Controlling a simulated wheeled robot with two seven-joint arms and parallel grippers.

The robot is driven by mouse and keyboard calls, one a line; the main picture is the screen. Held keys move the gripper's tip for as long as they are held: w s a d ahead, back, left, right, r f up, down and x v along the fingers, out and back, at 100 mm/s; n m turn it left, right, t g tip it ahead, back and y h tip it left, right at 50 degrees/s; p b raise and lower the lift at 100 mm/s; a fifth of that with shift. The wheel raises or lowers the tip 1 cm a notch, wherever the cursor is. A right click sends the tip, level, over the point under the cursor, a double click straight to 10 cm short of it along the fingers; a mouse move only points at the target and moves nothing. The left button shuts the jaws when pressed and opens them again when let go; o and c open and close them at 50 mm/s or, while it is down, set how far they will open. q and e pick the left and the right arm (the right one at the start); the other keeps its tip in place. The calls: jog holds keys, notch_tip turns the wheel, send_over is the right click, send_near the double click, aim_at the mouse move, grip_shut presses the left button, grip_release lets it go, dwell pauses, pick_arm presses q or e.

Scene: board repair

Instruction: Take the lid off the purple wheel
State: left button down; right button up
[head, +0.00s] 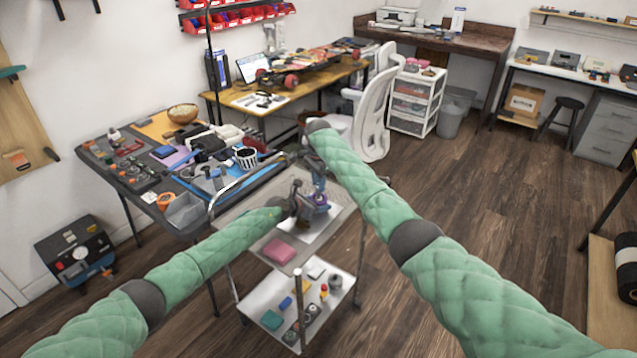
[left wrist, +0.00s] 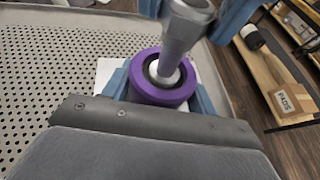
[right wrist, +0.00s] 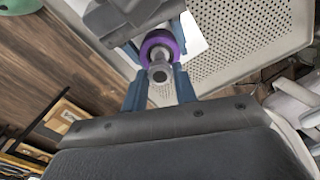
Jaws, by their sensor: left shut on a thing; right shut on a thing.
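The purple wheel (head: 321,208) is held above the perforated top of the cart. In the left wrist view the wheel (left wrist: 147,94) sits between the blue fingers of my left gripper (head: 309,208), which is shut on it. My right gripper (head: 320,186) is shut on a grey, shaft-like piece (left wrist: 184,32), whose narrow end reaches into the dark centre of the wheel. In the right wrist view the grey piece (right wrist: 159,75) lies between my right fingers, in line with the wheel (right wrist: 153,40). I cannot tell whether this piece is the lid or a tool.
The cart top (head: 338,193) carries a white sheet and a pink block (head: 279,251). Its lower shelf (head: 325,300) holds several small parts. A crowded dark table (head: 128,185) stands left, and a wooden desk (head: 330,80) with a laptop behind.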

jog(key=n, duration=0.7)
jog(key=shift+r, duration=0.1)
jog(key=n, duration=3.2)
jog(key=shift+r+n, duration=0.1)
jog(key=shift+n, duration=0.3)
jog(key=n, duration=0.5)
jog(key=shift+n, duration=0.4)
jog(key=n, duration=0.7)
